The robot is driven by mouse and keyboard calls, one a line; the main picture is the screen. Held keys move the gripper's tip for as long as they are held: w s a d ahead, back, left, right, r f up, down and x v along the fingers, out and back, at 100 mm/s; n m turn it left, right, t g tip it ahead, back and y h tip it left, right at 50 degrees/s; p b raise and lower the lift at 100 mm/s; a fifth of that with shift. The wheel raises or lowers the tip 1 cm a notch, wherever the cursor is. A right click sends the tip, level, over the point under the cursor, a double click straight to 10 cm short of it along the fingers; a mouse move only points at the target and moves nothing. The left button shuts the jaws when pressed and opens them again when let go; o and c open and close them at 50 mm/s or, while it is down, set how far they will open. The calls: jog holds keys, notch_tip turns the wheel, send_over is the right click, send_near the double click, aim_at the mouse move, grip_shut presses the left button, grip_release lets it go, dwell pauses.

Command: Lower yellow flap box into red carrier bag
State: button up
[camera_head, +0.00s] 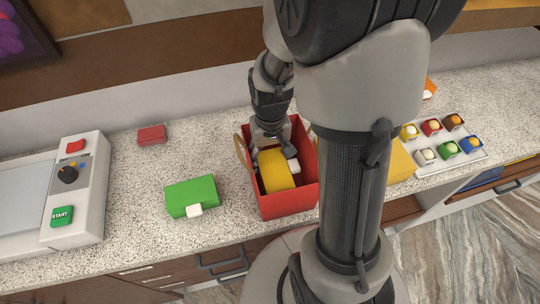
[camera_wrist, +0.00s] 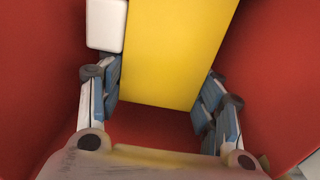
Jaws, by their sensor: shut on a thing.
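The yellow flap box (camera_head: 274,172) is inside the opening of the red carrier bag (camera_head: 284,204), between its walls. A white tab shows on the box's side. My gripper (camera_head: 274,152) reaches down into the bag and is shut on the box. In the wrist view, my gripper's fingers (camera_wrist: 160,98) lie on either side of the yellow flap box (camera_wrist: 178,50), with the red walls of the carrier bag (camera_wrist: 45,60) around them. I cannot tell whether the box touches the bag's floor.
A green box (camera_head: 190,196) with a white tab lies left of the bag. A small red block (camera_head: 152,134) lies further back. A machine with a START button (camera_head: 78,195) stands at left. A white tray (camera_head: 476,157) of small coloured items is at right. Another yellow thing (camera_head: 400,163) is partly hidden by my arm.

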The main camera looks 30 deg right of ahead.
jog(key=o, duration=1.2)
jog(key=shift+c, duration=0.5)
jog(key=c, duration=0.3)
jog(key=shift+r+p, duration=2)
jog(key=shift+r, duration=0.3)
